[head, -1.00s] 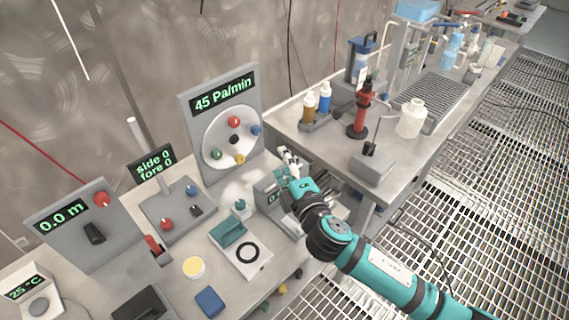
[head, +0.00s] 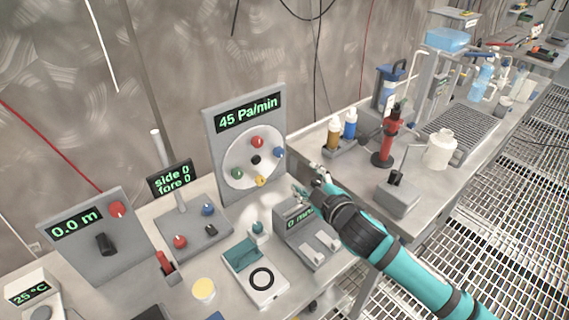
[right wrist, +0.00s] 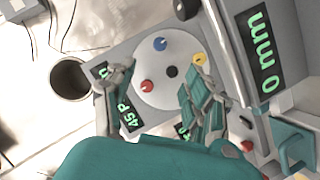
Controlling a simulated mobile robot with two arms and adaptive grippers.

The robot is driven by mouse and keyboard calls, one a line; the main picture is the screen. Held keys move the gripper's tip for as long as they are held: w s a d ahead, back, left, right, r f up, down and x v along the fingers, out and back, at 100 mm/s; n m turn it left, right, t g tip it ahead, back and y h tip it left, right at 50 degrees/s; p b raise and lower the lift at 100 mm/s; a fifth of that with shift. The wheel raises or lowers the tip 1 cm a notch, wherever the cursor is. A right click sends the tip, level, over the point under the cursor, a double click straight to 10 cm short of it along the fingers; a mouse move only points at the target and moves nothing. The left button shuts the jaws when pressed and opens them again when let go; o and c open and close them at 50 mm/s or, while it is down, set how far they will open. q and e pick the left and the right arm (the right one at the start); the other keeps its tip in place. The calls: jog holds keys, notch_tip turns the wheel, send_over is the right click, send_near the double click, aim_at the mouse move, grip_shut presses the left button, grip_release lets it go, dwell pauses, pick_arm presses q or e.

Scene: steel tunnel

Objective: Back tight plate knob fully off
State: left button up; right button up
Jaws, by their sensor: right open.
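The upright grey panel (head: 213,125) reads "45 Pa/min" and carries a round white plate (head: 241,146). On the plate are red (head: 257,142), blue (head: 278,153), green (head: 238,173) and yellow (head: 260,181) knobs around a black centre (head: 255,160). My right gripper (head: 308,182) is just right of the panel, open and empty, apart from the knobs. In the right wrist view its spread fingers (right wrist: 156,95) frame the plate, with the red knob (right wrist: 147,86) showing between them; the green knob cannot be made out there. Which knob is tight cannot be told. My left gripper is out of view.
A grey box (head: 305,237) with a green "0 mm" display stands below my right gripper, close to it. A teal-topped device (head: 262,283) and a small lever panel (head: 195,232) stand in front of the plate. Bottles (head: 341,135) stand on the bench behind.

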aim_at(281, 154)
jog(key=shift+w+a, duration=0.25)
jog(key=shift+w, duration=0.35)
jog(key=x, duration=1.6)
jog(key=shift+s+a+f, duration=0.1)
jog(key=shift+a+f, duration=0.05)
jog(key=shift+f, duration=0.1)
grip_shut()
